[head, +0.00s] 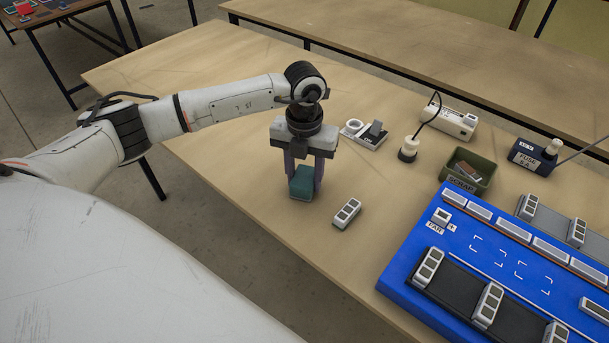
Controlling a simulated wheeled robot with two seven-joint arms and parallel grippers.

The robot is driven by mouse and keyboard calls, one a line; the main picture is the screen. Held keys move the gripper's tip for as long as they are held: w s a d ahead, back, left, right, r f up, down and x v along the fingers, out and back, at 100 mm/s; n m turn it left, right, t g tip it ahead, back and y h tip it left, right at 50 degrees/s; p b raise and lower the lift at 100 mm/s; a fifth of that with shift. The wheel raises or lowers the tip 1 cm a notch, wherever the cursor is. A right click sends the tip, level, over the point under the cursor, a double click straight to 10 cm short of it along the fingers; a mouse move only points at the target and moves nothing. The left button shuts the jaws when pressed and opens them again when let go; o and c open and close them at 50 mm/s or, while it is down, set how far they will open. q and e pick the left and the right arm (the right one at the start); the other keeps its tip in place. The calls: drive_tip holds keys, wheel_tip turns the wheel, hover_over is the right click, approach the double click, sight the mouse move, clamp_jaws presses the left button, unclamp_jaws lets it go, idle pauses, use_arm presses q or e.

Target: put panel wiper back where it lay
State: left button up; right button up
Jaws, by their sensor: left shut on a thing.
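My left gripper (303,183) points down over the left part of the wooden table, its fingers on either side of a teal block (302,182), which looks like the panel wiper. It is shut on this block. The block is at or just above the table top; I cannot tell whether it touches. A small white and grey module (347,213) lies on the table just right of the block, apart from it. My right gripper is not in view.
A blue panel (405,279) with several modules fills the lower right. Behind are a green scrap bin (484,168), a white holder (354,127), a white round-based tool (407,153), a white box (450,121) and a dark fuse box (528,157). The table (225,150) left of the gripper is clear.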

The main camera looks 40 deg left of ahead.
sight(305, 175)
use_arm(q)
drive_tip(key=shift+f, duration=0.1)
drive_tip(key=o, duration=1)
wheel_tip(305, 175, up, 12)
drive_tip(key=b, duration=0.1)
